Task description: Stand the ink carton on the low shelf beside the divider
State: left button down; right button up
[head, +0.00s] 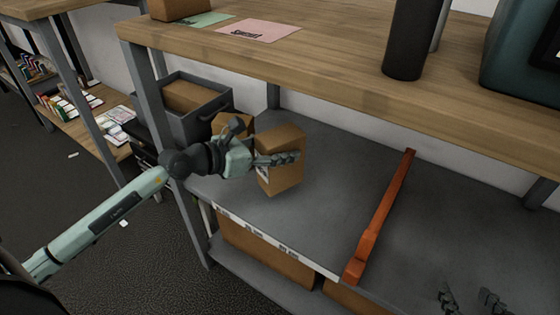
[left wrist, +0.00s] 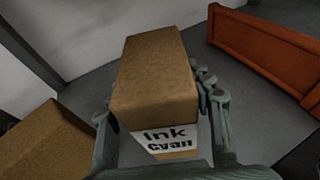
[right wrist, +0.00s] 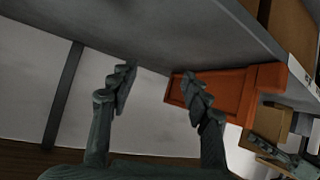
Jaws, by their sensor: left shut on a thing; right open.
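The ink carton (head: 285,157) is a brown box on the left part of the grey low shelf (head: 325,205), upright or nearly so. Its white label reads "Ink Cyan" in the left wrist view (left wrist: 155,85). My left gripper (head: 268,160) is shut on it, with fingers on both sides. I cannot tell whether its base touches the shelf. The orange divider (head: 381,220) stands on the shelf to the right, apart from the carton. It also shows in the right wrist view (right wrist: 232,95). My right gripper (head: 467,300) is open and empty, right of the divider.
Another brown box (head: 232,124) stands just behind and left of the carton. A grey bin (head: 190,105) is further left. The wooden tabletop (head: 330,70) overhangs the shelf, with a black cylinder (head: 405,45) on it. Shelf between carton and divider is clear.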

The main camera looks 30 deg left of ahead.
pick_arm(q)
notch_tip(320, 180, down, 4)
jog(key=shift+r+b, duration=0.2)
jog(key=shift+b, duration=0.4)
pick_arm(e)
jog(key=w+a+r+t+y, duration=0.1)
jog(key=w+a+r+t, duration=0.1)
jog(key=a+r, duration=0.2)
jog(key=shift+w+r+t+y, duration=0.2)
jog(key=shift+r+t+y, duration=0.2)
jog(key=shift+r, duration=0.2)
pick_arm(q)
jog(key=shift+f, duration=0.1)
pick_arm(e)
jog(key=shift+a+r, duration=0.1)
pick_arm(q)
jog(key=c, duration=0.6)
grip_release()
jog(key=shift+f, duration=0.15)
jog(key=shift+c, duration=0.2)
pick_arm(e)
jog(key=shift+a+r, duration=0.1)
jog(key=shift+r, duration=0.05)
